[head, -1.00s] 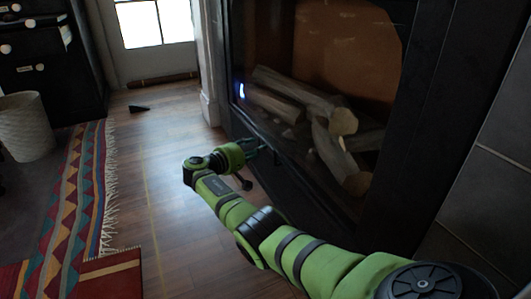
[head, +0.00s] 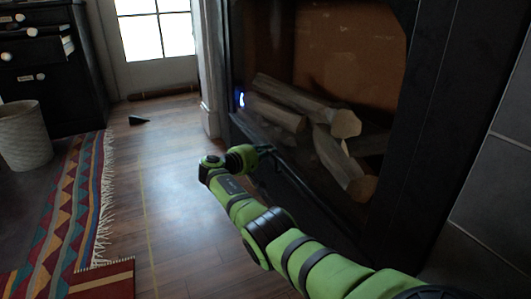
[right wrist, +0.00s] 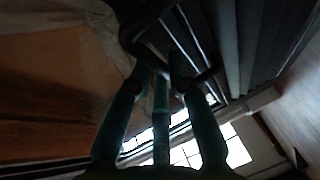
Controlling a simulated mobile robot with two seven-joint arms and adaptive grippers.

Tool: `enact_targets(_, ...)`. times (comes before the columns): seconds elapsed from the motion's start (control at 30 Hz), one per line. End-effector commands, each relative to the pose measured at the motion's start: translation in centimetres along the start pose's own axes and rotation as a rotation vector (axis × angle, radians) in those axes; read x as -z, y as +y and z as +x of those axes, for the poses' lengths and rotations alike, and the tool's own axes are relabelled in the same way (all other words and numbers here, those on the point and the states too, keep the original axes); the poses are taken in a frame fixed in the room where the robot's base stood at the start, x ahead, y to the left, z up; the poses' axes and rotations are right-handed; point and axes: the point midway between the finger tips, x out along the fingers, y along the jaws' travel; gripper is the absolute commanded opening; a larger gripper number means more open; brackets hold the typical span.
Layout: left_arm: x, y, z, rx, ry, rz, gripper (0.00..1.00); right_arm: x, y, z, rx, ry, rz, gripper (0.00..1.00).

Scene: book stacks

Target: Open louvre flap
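A dark fireplace front fills the centre and right of the head view. Its lower black strip (head: 300,190), below the logs, is in shadow, and I cannot make out a louvre flap there for certain. My right gripper (head: 264,149) is at the strip's left part, close against it. In the right wrist view its green fingers (right wrist: 158,72) reach up to a dark loop-like bar (right wrist: 150,28). Dark parallel slats (right wrist: 245,45) run beside it. Whether the fingers grip the bar is too dark to tell. My left gripper is out of view.
Cut logs (head: 305,118) lie in the fireplace with a small blue light (head: 240,99) at its left edge. A patterned rug (head: 75,200), a white bin (head: 24,135) and dark drawers (head: 45,75) stand farther left.

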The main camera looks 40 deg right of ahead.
Motion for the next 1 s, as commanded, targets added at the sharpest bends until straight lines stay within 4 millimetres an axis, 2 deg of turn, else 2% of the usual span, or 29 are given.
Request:
enact_targets(0.13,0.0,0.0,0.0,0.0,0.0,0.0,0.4,0.3,-0.3,-0.5,0.002,0.001,-0.003,0.0)
enact_targets(0.33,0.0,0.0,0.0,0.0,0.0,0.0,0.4,1.1,-1.3,-2.5,0.002,0.001,-0.001,0.0)
enact_targets(0.57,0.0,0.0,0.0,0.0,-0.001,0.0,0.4,1.0,-1.3,-2.5,0.002,0.001,-0.001,0.0)
enact_targets(0.6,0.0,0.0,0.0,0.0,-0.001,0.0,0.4,1.0,-1.3,-2.5,0.002,0.001,-0.001,0.31)
enact_targets(0.63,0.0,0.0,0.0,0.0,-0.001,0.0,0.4,1.0,-1.3,-2.5,0.002,0.001,-0.001,0.43)
enact_targets(1.0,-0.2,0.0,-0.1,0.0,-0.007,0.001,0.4,1.0,-1.2,-2.4,0.0,0.0,0.0,0.44)
